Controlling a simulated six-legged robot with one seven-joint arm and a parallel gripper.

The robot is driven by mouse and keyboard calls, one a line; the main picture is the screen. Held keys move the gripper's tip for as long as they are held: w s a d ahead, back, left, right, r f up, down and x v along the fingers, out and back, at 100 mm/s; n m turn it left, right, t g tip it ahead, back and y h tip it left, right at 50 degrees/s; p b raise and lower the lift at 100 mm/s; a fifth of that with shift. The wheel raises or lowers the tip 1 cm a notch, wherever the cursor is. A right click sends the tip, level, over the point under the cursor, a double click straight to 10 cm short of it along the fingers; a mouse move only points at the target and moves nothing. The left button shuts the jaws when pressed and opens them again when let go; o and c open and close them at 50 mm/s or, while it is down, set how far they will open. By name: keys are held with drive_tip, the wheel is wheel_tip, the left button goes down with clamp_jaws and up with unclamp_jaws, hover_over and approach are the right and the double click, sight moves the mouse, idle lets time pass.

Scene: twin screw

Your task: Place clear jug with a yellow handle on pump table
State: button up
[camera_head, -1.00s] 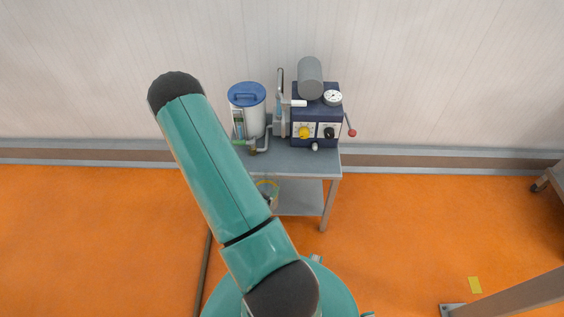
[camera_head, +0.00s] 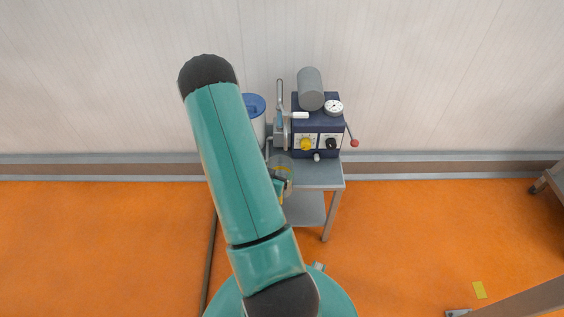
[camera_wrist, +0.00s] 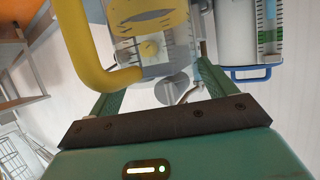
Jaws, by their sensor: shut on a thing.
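The clear jug (camera_head: 281,164) shows in the head view just right of my arm, in front of and over the near edge of the pump table (camera_head: 322,176). In the wrist view the jug (camera_wrist: 150,22) fills the top middle, with its thick yellow handle (camera_wrist: 78,42) at the left. My gripper (camera_wrist: 160,75) is shut on the jug, with a green finger on each side. In the head view my arm hides part of the gripper and jug. I cannot tell whether the jug touches the tabletop.
On the table stand a dark blue pump unit (camera_head: 317,124) with a grey cylinder, gauge and red-knobbed lever, and a blue-lidded container (camera_head: 255,107), partly hidden by my arm. Bare tabletop shows at the front right. A pale wall stands close behind.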

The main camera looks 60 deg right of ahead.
sight(284, 160)
drive_tip(key=d, duration=0.6)
drive_tip(key=shift+w, duration=0.25)
drive_tip(key=shift+a+f, duration=0.1)
drive_tip(key=shift+f, duration=0.6)
drive_tip(key=shift+w+f, duration=0.1)
drive_tip(key=shift+f, duration=0.05)
drive_tip(key=o, duration=1.2)
drive_tip(key=shift+o, duration=0.2)
drive_tip(key=v, duration=1.2)
